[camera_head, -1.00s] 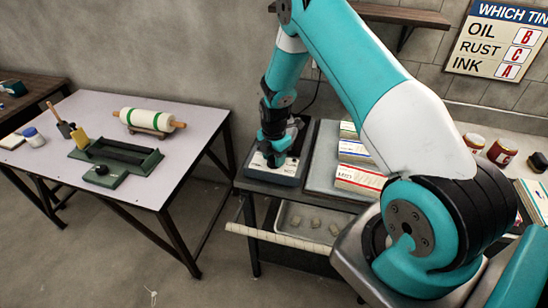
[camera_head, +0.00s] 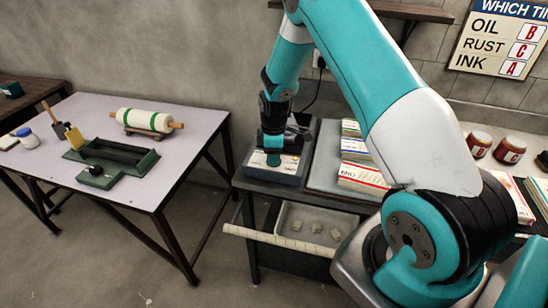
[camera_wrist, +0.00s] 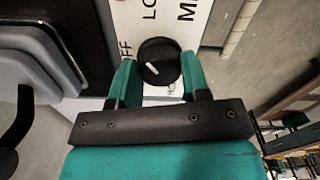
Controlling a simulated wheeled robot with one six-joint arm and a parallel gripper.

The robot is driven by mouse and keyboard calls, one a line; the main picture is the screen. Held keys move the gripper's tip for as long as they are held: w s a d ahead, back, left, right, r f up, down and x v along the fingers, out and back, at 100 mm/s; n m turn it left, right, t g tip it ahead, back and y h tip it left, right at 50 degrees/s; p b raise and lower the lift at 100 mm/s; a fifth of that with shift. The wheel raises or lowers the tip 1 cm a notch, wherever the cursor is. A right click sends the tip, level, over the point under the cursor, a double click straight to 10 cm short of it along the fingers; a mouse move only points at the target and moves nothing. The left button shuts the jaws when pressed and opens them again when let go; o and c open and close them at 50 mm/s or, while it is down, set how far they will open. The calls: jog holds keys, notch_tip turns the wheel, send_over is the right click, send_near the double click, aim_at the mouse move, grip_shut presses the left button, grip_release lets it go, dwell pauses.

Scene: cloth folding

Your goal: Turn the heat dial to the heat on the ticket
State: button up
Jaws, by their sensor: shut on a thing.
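The heat unit (camera_head: 290,178) is a low dark box with a white panel, on the dark bench in the middle of the head view. In the wrist view its white panel (camera_wrist: 140,25) shows parts of the words OFF, LO and M; another word below the dial is mostly hidden. The round black dial (camera_wrist: 165,50) has a short white mark at its lower left. My gripper (camera_wrist: 159,66) is shut on the dial, with a teal finger on each side. In the head view my gripper (camera_head: 273,155) points down at the panel. I cannot make out a heat ticket.
Stacked packets (camera_head: 362,178) lie on a grey surface right of the unit. A tray with several small blocks (camera_head: 316,228) sits below. A left table (camera_head: 110,108) holds a roller (camera_head: 150,120) and green tool (camera_head: 112,160). A tin sign (camera_head: 500,40) hangs at upper right.

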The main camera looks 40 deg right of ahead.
jog(key=m+b, duration=0.1)
jog(key=m, duration=0.3)
jog(key=shift+m, duration=0.3)
jog(key=m+b, duration=0.1)
jog(key=m, duration=0.2)
jog(key=shift+m, duration=0.4)
jog(key=m+b, duration=0.1)
jog(key=m, duration=0.3)
jog(key=m+b, duration=0.1)
jog(key=m, duration=0.3)
jog(key=shift+w, duration=0.1)
jog(key=m, duration=0.7)
jog(key=shift+b, duration=0.4)
jog(key=m, duration=0.4)
jog(key=shift+r, duration=0.1)
jog(key=shift+m+b, duration=0.3)
jog(key=shift+m, duration=1.6)
jog(key=o, duration=0.9)
